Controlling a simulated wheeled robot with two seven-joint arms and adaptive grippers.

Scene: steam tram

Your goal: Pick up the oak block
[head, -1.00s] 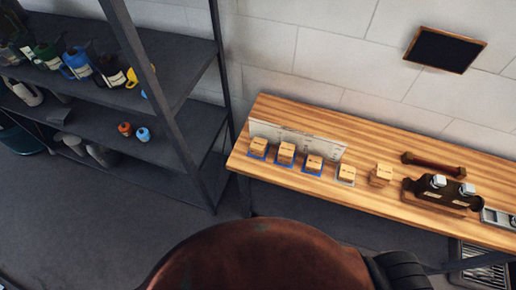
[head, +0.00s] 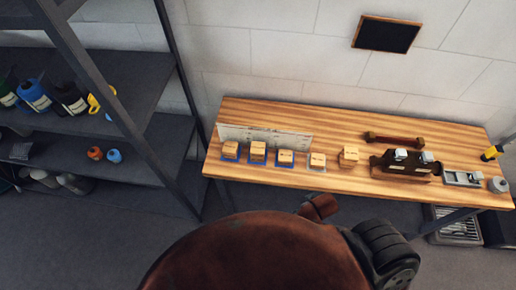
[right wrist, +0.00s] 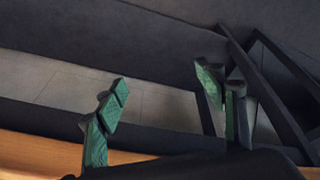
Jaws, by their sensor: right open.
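Several small wooden blocks stand in a row on the workbench (head: 420,189) in the head view. Three of them, a far-left block (head: 231,149), a second block (head: 258,150) and a third block (head: 286,156), sit on blue bases. A fourth block (head: 317,160) sits on a pale base, and a fifth block (head: 349,156) stands to its right. Their labels are too small to read, so I cannot tell which is oak. My right gripper (right wrist: 163,91) shows green fingers spread apart, with nothing between them. My left gripper is not in view.
A pale board (head: 265,136) stands behind the blocks. A dark rack (head: 405,164), a brown bar (head: 394,138) and a grey tray (head: 462,178) lie to the right. A metal shelf (head: 140,85) with cans and bottles stands left of the bench.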

